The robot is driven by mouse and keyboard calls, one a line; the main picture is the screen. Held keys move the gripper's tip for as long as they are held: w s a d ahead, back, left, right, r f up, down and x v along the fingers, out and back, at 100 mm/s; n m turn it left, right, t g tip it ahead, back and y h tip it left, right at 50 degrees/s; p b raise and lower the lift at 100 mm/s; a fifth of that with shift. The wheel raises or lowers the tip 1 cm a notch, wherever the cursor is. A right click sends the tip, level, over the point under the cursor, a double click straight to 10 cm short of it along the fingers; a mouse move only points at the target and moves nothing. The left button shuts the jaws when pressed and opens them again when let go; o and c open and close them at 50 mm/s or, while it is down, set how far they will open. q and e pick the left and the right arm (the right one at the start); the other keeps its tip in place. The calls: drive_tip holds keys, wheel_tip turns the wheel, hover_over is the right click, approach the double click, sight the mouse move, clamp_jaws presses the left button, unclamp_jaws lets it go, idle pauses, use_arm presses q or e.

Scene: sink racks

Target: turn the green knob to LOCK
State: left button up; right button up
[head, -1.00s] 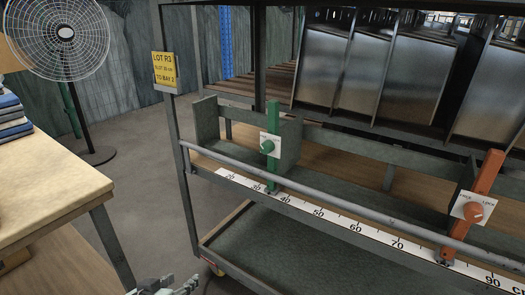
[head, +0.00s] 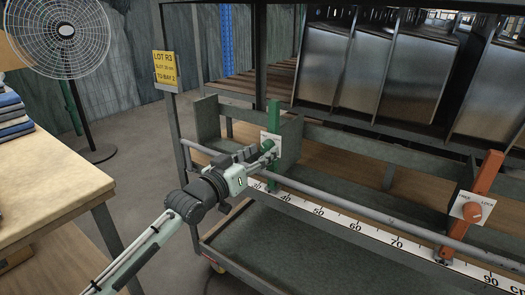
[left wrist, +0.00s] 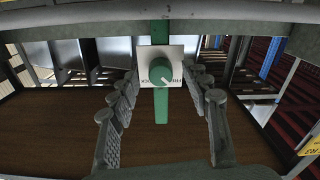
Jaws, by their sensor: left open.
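The green knob (head: 267,145) sits on a white plate on the green upright post (head: 274,115) of the rack. In the left wrist view the knob (left wrist: 160,70) is near the middle of the picture, and its pale pointer line slants down to the right. My right gripper is not in view.
A grey rail (head: 345,206) and a centimetre scale (head: 328,217) run along the cart's front. An orange post with a red knob (head: 473,211) stands at the right. A wooden table (head: 50,165) is at the left. The floor between table and cart is open.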

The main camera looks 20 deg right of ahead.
use_arm(q)
drive_tip(key=shift+w+d, duration=0.45)
drive_tip(key=shift+d, duration=0.05)
clamp_jaws()
